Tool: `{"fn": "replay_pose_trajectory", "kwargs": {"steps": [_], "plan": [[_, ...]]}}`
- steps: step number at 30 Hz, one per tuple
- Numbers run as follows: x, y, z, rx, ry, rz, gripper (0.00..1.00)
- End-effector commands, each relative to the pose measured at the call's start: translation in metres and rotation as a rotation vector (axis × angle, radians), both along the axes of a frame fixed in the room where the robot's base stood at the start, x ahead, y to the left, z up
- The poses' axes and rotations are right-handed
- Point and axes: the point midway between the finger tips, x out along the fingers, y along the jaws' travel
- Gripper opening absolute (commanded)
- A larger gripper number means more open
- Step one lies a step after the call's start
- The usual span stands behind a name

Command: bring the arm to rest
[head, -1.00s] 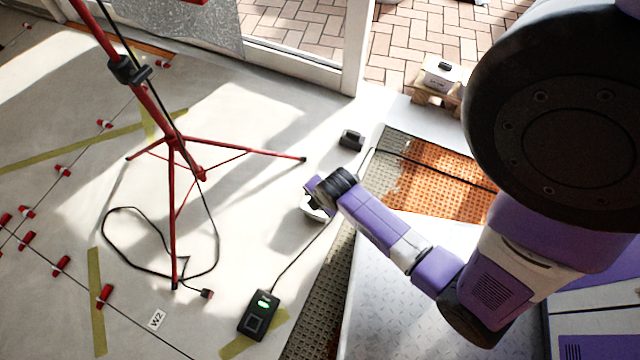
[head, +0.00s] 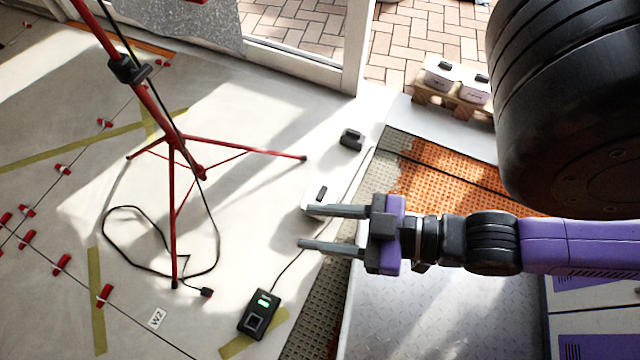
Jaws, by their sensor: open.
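My gripper (head: 303,228) is at the middle right of the head view, pointing left. Its two grey fingers are spread apart with nothing between them. It hangs over the edge between the pale floor and the grey textured strip, with a white box below and behind its upper finger.
A red tripod (head: 172,150) with a looped black cable stands left. A black device with a green light (head: 258,312) lies below. A small black block (head: 351,139) sits near the doorway. White boxes on a pallet (head: 455,82) stand upper right. Red clips line the left floor.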

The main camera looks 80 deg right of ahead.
Motion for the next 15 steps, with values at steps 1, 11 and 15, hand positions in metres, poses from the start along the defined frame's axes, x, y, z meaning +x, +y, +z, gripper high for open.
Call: {"fn": "replay_pose_trajectory", "kwargs": {"steps": [1, 11, 15], "plan": [[0.000, 0.000, 0.000, 0.001, -0.001, 0.000, 0.42], [0.000, 0.000, 0.009, -0.002, 0.001, 0.000, 0.42], [0.000, 0.000, 0.033, -0.002, 0.001, -0.001, 0.42]]}}
